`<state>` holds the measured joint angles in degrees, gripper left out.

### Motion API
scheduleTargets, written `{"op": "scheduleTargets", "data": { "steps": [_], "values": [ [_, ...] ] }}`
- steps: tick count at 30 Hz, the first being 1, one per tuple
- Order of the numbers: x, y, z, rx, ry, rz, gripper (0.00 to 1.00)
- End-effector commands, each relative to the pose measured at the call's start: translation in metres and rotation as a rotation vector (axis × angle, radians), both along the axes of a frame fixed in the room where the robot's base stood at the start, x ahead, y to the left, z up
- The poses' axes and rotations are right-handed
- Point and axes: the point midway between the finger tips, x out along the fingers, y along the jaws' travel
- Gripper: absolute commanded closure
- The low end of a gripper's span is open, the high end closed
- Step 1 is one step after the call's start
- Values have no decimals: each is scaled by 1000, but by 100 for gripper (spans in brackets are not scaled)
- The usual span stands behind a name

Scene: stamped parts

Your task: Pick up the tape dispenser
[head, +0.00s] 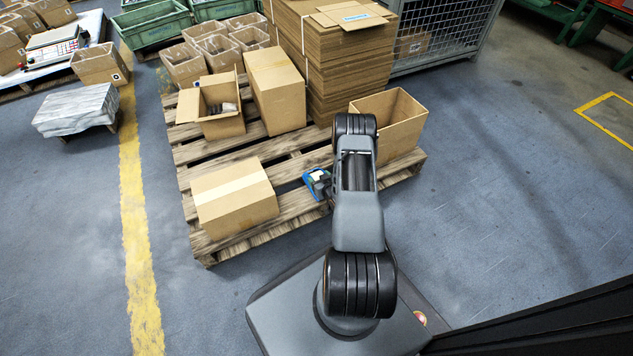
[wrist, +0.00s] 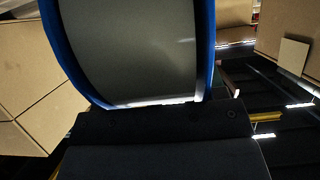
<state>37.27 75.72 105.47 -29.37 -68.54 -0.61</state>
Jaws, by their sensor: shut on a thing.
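The tape dispenser (head: 317,182), blue with a pale part on it, shows in the head view just left of my arm, over the pallet's slats. My arm hides its right side. In the wrist view a grey curved face with blue edges, the tape dispenser (wrist: 135,50), fills the upper middle, very close to the camera. My gripper (wrist: 160,122) shows as dark blocks right below it and is shut on it. The fingertips are hidden in the head view. I cannot tell whether the dispenser touches the slats.
The wooden pallet (head: 285,232) holds a closed carton (head: 235,200) at front left, an open carton (head: 402,125) at right, an upright carton (head: 277,92) and an open box (head: 220,122) behind. A tall cardboard stack (head: 335,65) stands at the back. The floor at right is clear.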

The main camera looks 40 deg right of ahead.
Motion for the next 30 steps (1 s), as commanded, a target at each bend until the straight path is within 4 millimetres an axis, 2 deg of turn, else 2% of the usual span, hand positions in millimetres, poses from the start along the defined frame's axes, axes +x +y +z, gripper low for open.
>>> {"op": "scheduleTargets", "data": {
  "steps": [1, 9, 10, 11, 20, 26, 30],
  "values": [
    [0, 0, 0, 0, 0, -1, 57],
    [-1, -1, 0, 0, 1, -3, 82],
    [0, -1, 0, -1, -1, -3, 82],
    [0, -1, 0, -1, -1, -3, 89],
    [0, -2, 7, -1, -2, -3, 89],
    [0, -2, 34, -2, -2, -2, 89],
    [-18, -7, 59, 0, 0, -7, 89]
  ]
}}
